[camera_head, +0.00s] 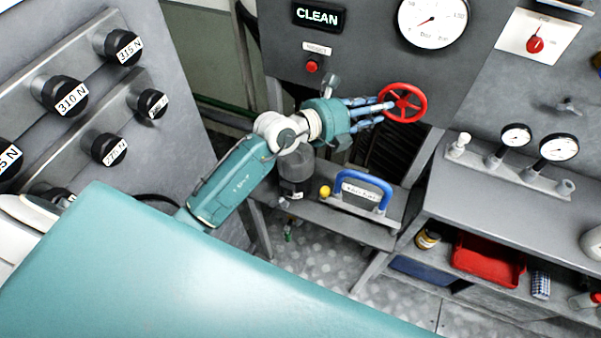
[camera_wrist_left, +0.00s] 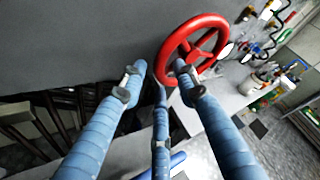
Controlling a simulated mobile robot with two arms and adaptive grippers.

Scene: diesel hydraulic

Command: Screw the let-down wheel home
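The red let-down wheel (camera_head: 403,102) is a spoked handwheel at the lower part of the grey front panel, left of the gauge shelf. In the left wrist view the red wheel (camera_wrist_left: 193,50) is at upper middle. My left gripper (camera_head: 379,108) reaches it from the left. Its blue fingers are spread apart with nothing between them. In the wrist view (camera_wrist_left: 160,82) the right finger's tip overlaps the wheel's lower left rim; I cannot tell whether it touches. The other fingers are left of and below the rim. The wheel's stem is hidden. My right gripper is not in view.
A lit CLEAN sign (camera_head: 318,16), a red button (camera_head: 312,67) and a large gauge (camera_head: 432,20) are above. A shelf with two small gauges (camera_head: 558,148) is at right.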

